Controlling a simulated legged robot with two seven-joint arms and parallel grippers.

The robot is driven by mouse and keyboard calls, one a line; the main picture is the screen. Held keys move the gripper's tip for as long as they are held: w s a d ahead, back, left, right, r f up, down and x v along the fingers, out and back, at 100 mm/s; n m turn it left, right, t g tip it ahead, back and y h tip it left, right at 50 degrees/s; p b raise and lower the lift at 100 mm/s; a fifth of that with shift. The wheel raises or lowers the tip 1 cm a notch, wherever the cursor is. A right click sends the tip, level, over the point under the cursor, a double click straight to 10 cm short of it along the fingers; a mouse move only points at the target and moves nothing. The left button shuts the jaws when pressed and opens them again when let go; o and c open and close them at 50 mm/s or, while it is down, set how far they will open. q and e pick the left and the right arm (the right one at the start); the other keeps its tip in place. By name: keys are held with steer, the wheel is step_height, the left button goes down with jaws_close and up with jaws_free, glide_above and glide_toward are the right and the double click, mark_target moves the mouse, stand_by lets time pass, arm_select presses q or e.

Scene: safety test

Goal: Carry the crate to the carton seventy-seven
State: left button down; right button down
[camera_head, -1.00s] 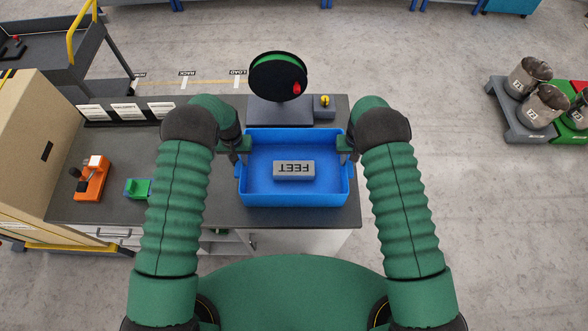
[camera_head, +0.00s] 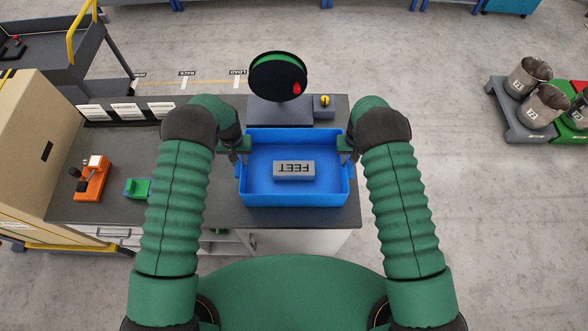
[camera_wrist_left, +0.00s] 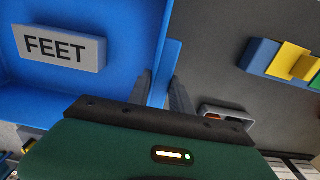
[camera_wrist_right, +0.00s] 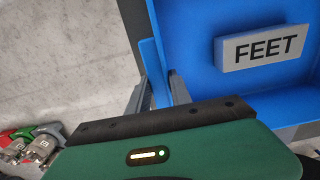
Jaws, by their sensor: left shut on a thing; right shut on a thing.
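The blue crate (camera_head: 294,197) sits over the dark worktop in the middle of the head view, with a grey block (camera_head: 294,170) marked FEET inside it. My left gripper (camera_head: 243,147) is shut on the crate's left wall, which shows between its fingers in the left wrist view (camera_wrist_left: 163,88). My right gripper (camera_head: 345,147) is shut on the crate's right wall, also seen in the right wrist view (camera_wrist_right: 157,88). I cannot tell whether the crate's bottom touches the worktop. A tan carton (camera_head: 38,145) stands at the left; no number seventy-seven is readable on it.
A device with a round dark head (camera_head: 278,77) stands just behind the crate. An orange tool (camera_head: 91,179) and a green-blue block (camera_head: 138,188) lie left on the worktop (camera_head: 200,215). Buckets (camera_head: 543,105) stand far right.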

arm_select(q)
steer(key=shift+r, duration=0.1)
arm_select(e)
steer(key=shift+r, duration=0.1)
